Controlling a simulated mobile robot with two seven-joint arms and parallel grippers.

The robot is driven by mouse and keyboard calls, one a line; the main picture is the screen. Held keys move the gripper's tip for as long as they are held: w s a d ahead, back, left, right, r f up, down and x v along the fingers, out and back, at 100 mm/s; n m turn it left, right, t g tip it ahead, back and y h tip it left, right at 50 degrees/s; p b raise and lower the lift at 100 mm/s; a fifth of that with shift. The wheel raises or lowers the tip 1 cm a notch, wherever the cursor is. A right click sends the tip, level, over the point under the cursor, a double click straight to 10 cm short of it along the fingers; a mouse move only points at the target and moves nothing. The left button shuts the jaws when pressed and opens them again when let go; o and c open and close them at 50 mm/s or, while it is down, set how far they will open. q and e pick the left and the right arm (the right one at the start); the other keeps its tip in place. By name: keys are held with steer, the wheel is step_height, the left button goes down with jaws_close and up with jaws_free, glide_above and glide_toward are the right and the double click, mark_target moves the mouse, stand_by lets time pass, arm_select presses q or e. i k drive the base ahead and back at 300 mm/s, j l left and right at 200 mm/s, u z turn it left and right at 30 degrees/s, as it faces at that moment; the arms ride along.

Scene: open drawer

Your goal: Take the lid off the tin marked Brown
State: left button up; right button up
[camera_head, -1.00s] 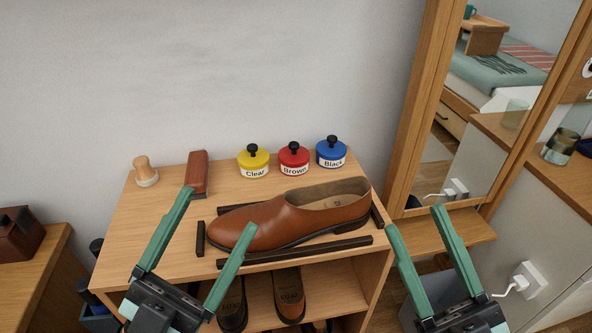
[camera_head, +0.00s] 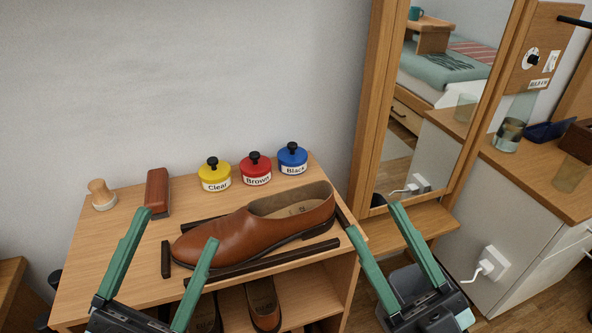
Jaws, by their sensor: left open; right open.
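The tin marked Brown (camera_head: 256,174) is red with a black knob on its lid (camera_head: 255,158). It stands at the back of the wooden shelf top, lid on. The yellow tin marked Clear (camera_head: 215,178) stands to its left, the blue tin marked Black (camera_head: 293,162) to its right. My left gripper (camera_head: 178,227) is open and empty, over the shelf's front left, well in front of the tins. My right gripper (camera_head: 371,215) is open and empty, right of the shelf's front corner. Neither touches a tin.
A brown shoe (camera_head: 255,226) lies between dark strips (camera_head: 262,264) in front of the tins. A brush (camera_head: 157,192) and a round wooden-handled dauber (camera_head: 101,195) stand at the left. A mirror (camera_head: 432,100) stands at the right. More shoes (camera_head: 264,304) sit on the lower shelf.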

mark_target(255, 164)
steer(key=j+z, duration=0.15)
steer(key=z, duration=0.25)
steer(key=i+j+z, duration=0.15)
steer(key=z, duration=0.2)
steer(key=j+z, duration=0.15)
steer(key=z, duration=0.25)
